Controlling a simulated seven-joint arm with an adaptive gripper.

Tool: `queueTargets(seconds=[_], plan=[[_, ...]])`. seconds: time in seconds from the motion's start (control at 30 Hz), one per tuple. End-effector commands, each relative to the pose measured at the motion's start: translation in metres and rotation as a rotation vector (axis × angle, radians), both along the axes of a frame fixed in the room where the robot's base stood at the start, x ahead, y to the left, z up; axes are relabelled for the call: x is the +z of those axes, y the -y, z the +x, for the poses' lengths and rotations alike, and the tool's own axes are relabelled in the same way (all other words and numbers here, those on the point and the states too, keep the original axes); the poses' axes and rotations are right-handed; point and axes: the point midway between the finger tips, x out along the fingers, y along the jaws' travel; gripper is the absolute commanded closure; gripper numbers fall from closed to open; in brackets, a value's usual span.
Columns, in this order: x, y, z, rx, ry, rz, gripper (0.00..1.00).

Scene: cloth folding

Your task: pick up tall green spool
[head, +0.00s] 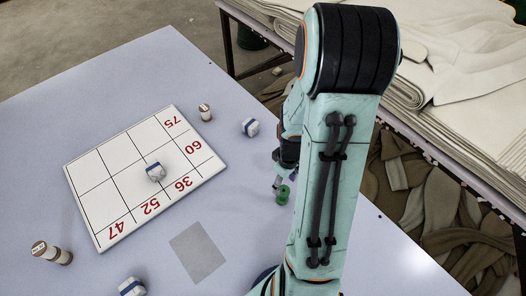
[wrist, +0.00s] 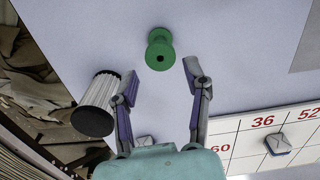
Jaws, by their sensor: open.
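The green spool (head: 282,195) stands on the pale table, just right of the grey patch and partly by my arm in the head view. In the wrist view the green spool (wrist: 160,50) shows its flanged end and a dark centre hole. My gripper (wrist: 160,76) is open and empty, with the spool just beyond the gap between its fingertips. In the head view my gripper (head: 277,184) is close to the spool, largely hidden by my arm. I cannot tell whether it touches the spool.
A grey patch (head: 197,252) is bare.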

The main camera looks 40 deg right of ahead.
Motion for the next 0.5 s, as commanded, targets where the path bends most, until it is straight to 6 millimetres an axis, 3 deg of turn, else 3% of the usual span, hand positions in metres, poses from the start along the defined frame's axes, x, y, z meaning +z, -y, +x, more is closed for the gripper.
queueTargets(seconds=[0.3,0.5], plan=[[-0.046,-0.001,-0.001,-0.002,-0.002,0.004,0.52],[-0.062,0.0,0.0,-0.001,-0.001,0.001,0.52]])
